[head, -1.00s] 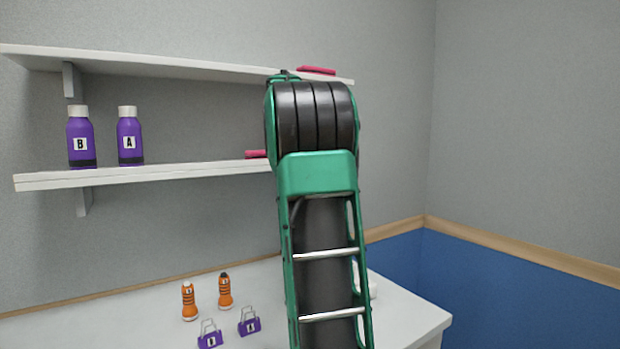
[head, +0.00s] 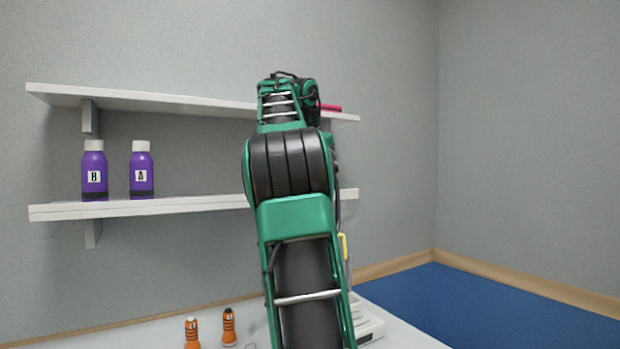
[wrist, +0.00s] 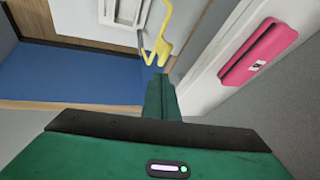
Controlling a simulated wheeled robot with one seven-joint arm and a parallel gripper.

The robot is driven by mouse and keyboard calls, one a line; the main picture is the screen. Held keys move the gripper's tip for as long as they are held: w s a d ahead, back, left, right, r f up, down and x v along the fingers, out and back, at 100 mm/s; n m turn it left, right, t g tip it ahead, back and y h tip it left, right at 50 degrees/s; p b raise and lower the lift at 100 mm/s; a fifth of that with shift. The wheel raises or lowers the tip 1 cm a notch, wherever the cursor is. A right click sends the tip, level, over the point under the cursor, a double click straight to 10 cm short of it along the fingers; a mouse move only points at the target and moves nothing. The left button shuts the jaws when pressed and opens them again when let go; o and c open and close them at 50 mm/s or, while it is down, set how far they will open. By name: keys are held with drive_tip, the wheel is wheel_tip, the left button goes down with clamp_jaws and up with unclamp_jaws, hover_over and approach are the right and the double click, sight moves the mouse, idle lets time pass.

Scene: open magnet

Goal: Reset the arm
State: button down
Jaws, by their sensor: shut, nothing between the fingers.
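My gripper (wrist: 160,95) shows in the wrist view as a green body with its two fingers together and nothing between them. In the head view my green and black arm rises in front of the shelves, and the gripper's fingers cannot be made out. In the wrist view a pink case (wrist: 258,52) with a small label lies on a white surface right of the fingers, apart from them. A yellow hook-like piece (wrist: 160,45) shows just beyond the fingertips; I cannot tell how far off it is.
Purple bottles B (head: 94,172) and A (head: 141,172) stand on the lower shelf (head: 150,208). A pink item (head: 331,107) lies on the upper shelf (head: 180,103). Blue floor (head: 480,310) is clear at right.

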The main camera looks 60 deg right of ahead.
drive_tip(key=shift+w+a+r, duration=0.15)
drive_tip(key=shift+a+r, duration=0.1)
drive_tip(key=shift+r, duration=0.55)
drive_tip(key=s+a+f+n+y, duration=0.2)
drive_tip(key=s+a+f+n, duration=0.2)
drive_tip(key=a+f, duration=0.7)
drive_tip(key=s+a+f+n+g+y, duration=0.1)
drive_tip(key=s+a+f+n+y, duration=0.1)
drive_tip(key=s+a+f+n, duration=0.3)
drive_tip(key=s+a+f+n+y, duration=0.1)
drive_tip(key=s+a+f+n, duration=0.4)
drive_tip(key=s+a+f, duration=0.5)
drive_tip(key=shift+s+a+f+y, duration=0.15)
drive_tip(key=shift+a+f, duration=1.1)
drive_tip(key=shift+f, duration=1.15)
drive_tip(key=shift+a+f+y, duration=0.1)
drive_tip(key=shift+a+f, duration=1.1)
drive_tip(key=shift+f, duration=1.15)
drive_tip(key=shift+s+a+f+y, duration=0.15)
drive_tip(key=shift+a+f, duration=1.1)
drive_tip(key=shift+f, duration=1.15)
drive_tip(key=shift+s+a+f, duration=0.1)
drive_tip(key=shift+a+f, duration=0.05)
drive_tip(key=shift+f, duration=0.05)
drive_tip(key=shift+s, duration=0.1)
